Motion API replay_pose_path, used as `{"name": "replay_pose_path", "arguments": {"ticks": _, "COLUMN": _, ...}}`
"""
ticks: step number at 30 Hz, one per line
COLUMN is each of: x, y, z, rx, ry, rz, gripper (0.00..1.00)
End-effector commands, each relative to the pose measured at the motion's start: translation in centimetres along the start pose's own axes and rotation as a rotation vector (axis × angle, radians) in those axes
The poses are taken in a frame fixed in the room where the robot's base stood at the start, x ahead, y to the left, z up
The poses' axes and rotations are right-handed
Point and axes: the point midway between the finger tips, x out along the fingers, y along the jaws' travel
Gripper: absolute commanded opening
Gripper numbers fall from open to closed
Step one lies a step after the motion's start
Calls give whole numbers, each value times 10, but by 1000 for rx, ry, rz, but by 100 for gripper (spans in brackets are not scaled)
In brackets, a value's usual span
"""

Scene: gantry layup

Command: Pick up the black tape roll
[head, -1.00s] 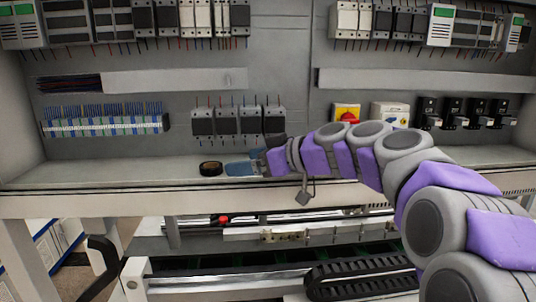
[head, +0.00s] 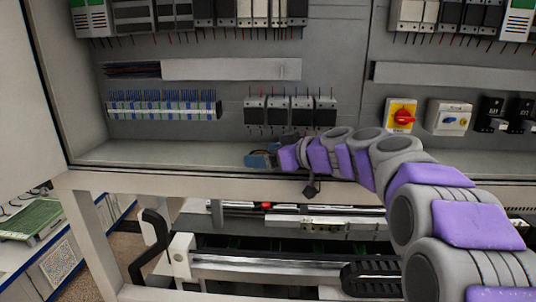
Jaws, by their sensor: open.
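The black tape roll does not show clearly in the head view now; a dark patch at my gripper may be part of it, but I cannot tell. My gripper (head: 261,160), small and bluish at the left end of my purple and grey arm, is low over the cabinet's bottom shelf (head: 180,153). It is open. It covers the area where the roll would be, so whether the fingers are around, beside or touching the roll cannot be told.
Grey modules (head: 290,112) are mounted just above my gripper. Blue terminal blocks (head: 163,106) are on the left and a yellow-red switch (head: 400,116) on the right. The shelf left of my gripper is clear. A rail mechanism (head: 290,268) lies below the shelf.

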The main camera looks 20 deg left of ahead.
Motion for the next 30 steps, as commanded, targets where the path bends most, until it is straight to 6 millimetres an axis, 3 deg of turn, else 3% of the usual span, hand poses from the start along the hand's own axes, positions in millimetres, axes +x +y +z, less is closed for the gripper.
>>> {"name": "replay_pose_path", "arguments": {"ticks": 2, "x": 0, "y": 0, "z": 0, "rx": 0, "ry": 0, "rz": 0, "gripper": 84}}
{"name": "replay_pose_path", "arguments": {"ticks": 19, "x": 1, "y": 0, "z": 0, "rx": 0, "ry": -1, "rz": 0, "gripper": 30}}
{"name": "replay_pose_path", "arguments": {"ticks": 30, "x": -2, "y": -4, "z": 3, "rx": -1, "ry": -2, "rz": 0, "gripper": 29}}
